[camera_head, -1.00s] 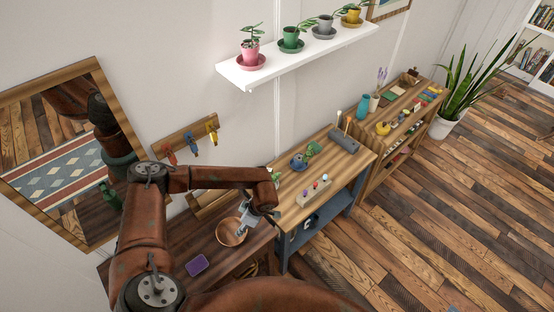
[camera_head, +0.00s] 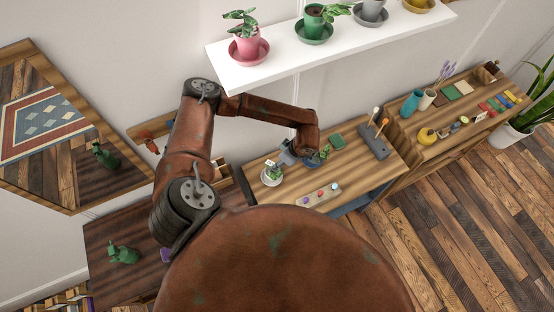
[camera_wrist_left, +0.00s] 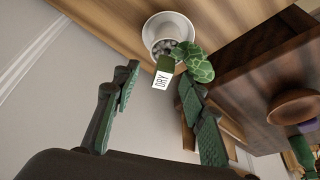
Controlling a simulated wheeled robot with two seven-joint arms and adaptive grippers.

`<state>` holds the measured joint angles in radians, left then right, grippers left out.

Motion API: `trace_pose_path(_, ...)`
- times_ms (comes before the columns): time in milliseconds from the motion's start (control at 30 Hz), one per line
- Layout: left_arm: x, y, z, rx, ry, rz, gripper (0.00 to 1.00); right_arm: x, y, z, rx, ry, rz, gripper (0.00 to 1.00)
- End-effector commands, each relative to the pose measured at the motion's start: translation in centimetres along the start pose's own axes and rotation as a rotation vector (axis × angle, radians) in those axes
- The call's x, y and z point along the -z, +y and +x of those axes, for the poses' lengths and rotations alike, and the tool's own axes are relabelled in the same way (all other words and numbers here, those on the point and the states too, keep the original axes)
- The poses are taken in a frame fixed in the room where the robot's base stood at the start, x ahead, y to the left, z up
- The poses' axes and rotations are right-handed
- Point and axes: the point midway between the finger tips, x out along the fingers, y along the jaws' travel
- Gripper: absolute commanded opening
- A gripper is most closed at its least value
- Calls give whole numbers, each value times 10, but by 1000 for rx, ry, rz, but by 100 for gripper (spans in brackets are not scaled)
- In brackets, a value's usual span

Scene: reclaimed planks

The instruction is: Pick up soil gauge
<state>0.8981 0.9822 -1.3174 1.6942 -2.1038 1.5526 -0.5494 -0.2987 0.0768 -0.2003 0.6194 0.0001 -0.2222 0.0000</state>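The soil gauge (camera_wrist_left: 162,76) shows in the left wrist view as a small block with a dark green top and a white face reading "DRY". It stands at the white pot (camera_wrist_left: 166,30), beside a round-leaved green plant (camera_wrist_left: 199,66). My left gripper (camera_wrist_left: 158,78) is open, its green fingers on either side of the gauge in the picture; I see no contact. In the head view my left gripper (camera_head: 290,156) is over the wooden bench, close to the potted plant (camera_head: 272,173). My right gripper is not in view.
The bench also holds a tray with coloured knobs (camera_head: 320,195) and a grey block with sticks (camera_head: 374,141). A white wall shelf (camera_head: 285,65) with potted plants hangs above. A copper bowl (camera_wrist_left: 296,106) shows at right in the wrist view.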

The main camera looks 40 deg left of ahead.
Motion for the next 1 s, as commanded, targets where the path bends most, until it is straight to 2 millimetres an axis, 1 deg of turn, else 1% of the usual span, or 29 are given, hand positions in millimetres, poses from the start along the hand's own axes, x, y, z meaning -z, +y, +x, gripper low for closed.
trace_pose_path(133,5,1,17,10,2,-4,39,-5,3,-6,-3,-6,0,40)
trace_pose_path(300,12,3,41,15,2,-4,39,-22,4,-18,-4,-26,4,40)
trace_pose_path(333,13,3,45,15,3,-4,39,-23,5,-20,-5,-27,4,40)
trace_pose_path(400,11,4,55,14,2,-2,39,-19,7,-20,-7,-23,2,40)
trace_pose_path(500,11,4,64,13,2,-1,39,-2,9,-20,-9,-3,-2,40)
trace_pose_path(600,10,5,66,11,1,-1,39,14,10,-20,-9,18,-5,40)
trace_pose_path(633,10,5,66,11,1,0,39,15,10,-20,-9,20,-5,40)
trace_pose_path(767,10,5,66,11,1,1,39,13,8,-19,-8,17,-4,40)
trace_pose_path(1000,10,5,66,10,1,1,23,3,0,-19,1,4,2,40)
